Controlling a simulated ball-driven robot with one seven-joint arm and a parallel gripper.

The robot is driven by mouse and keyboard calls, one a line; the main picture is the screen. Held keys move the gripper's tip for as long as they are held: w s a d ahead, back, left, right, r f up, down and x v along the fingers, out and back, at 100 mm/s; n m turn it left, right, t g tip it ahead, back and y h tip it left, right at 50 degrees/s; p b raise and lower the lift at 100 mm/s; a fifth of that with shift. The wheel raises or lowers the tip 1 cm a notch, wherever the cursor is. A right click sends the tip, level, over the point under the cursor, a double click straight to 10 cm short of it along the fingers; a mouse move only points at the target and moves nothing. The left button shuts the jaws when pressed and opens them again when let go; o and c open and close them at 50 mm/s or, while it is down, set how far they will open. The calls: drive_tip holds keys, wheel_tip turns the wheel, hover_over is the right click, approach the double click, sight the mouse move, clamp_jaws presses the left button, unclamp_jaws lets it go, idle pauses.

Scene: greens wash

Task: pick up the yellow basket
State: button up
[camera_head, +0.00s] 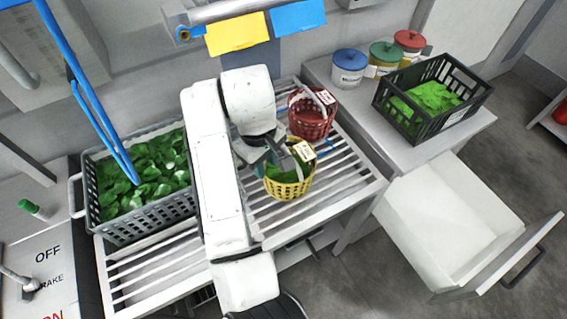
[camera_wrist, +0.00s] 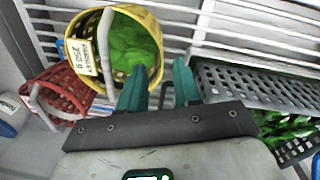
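The yellow basket (camera_head: 287,189) stands on the slatted rack, with green leaves in it, a pale handle and a white label. It also shows in the wrist view (camera_wrist: 157,37), at the upper left. My gripper (camera_head: 263,162) is at the basket's left side in the head view, partly hidden by my arm. In the wrist view my gripper (camera_wrist: 160,72) has two teal fingers apart with nothing clasped between them. The left finger overlaps the basket's rim and the right finger is outside it. I cannot tell whether either finger touches the basket.
A red basket (camera_head: 308,123) stands close behind the yellow one. A grey crate of leaves (camera_head: 143,228) is at the left of the rack (camera_head: 343,184). A black crate (camera_head: 433,127) and lidded tubs (camera_head: 349,72) are on the right counter, above an open drawer (camera_head: 440,222).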

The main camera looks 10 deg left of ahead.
sight(269, 184)
drive_tip(key=f, duration=0.5)
drive_tip(key=f+p, duration=0.1)
drive_tip(key=f, duration=0.2)
drive_tip(key=shift+w+d+f, duration=0.1)
drive_tip(key=shift+w+d, duration=0.05)
drive_tip(key=shift+w, duration=0.15)
drive_tip(key=shift+c, duration=0.3)
clamp_jaws()
idle(0.8)
